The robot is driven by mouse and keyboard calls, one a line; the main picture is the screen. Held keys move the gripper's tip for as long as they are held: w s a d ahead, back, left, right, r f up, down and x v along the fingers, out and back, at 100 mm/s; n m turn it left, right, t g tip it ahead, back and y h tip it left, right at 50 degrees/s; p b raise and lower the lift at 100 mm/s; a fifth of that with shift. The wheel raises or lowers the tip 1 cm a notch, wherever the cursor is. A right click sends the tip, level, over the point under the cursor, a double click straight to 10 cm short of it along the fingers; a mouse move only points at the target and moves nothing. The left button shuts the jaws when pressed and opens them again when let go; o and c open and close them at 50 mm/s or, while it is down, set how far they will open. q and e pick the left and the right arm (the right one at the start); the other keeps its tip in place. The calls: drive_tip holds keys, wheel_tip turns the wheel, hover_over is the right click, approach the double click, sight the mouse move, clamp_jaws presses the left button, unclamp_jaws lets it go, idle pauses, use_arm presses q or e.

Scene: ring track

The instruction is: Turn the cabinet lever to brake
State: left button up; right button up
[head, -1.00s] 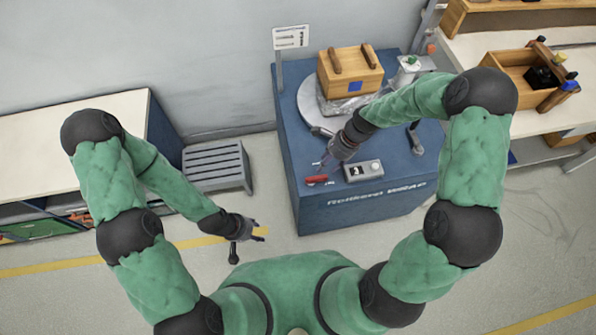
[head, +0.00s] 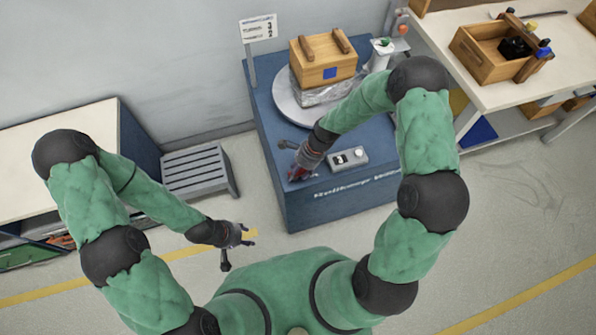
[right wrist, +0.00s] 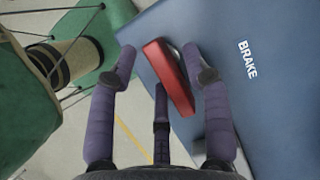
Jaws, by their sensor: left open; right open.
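The blue cabinet (head: 345,207) stands ahead with a short red lever on its top near the front left corner. In the right wrist view the red lever (right wrist: 172,78) lies slantwise between the spread fingers of my right gripper (right wrist: 161,66), beside the white word BRAKE (right wrist: 247,59) on the blue top. In the head view my right gripper (head: 298,172) is over the lever and hides most of it. It is open; I cannot tell whether a finger touches the lever. My left gripper (head: 247,236) is open and empty, left of the cabinet above the floor.
A round turntable (head: 281,99) on the cabinet carries a wooden box (head: 323,66). A small grey control box (head: 347,158) sits right of my right gripper. A grey slatted stool (head: 197,172) stands left of the cabinet. A workbench (head: 490,92) is at the right.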

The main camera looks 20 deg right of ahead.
clamp_jaws()
